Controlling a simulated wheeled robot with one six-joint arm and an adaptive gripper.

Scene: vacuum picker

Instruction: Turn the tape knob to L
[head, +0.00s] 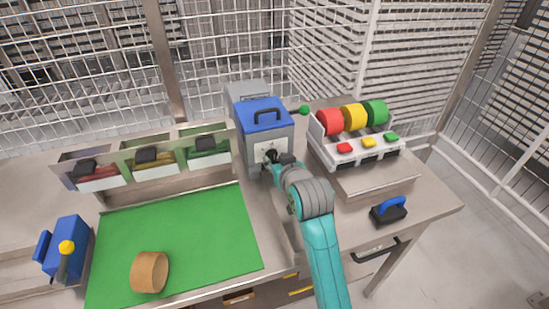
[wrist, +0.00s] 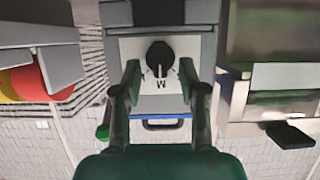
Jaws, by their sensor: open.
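The black round knob (wrist: 160,57) is on a pale plate (wrist: 128,52) on the front of the grey machine with a blue lid (head: 280,119). One letter shows below the knob in the wrist view and reads as M; a thin light mark on the knob points towards it. Other letters are hidden or out of view. My gripper (wrist: 160,73) is open, with one finger on each side of the knob and gaps between. In the head view my gripper (head: 274,160) is at the machine's front and hides most of the knob. I cannot tell its exact distance.
A dispenser (head: 361,154) with red, yellow and green rolls and buttons stands to the right. A green-knobbed lever (head: 304,110) sticks out of the machine's right side. A green mat (head: 200,235) with a tan ring (head: 149,273) and several bins (head: 160,178) are left.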

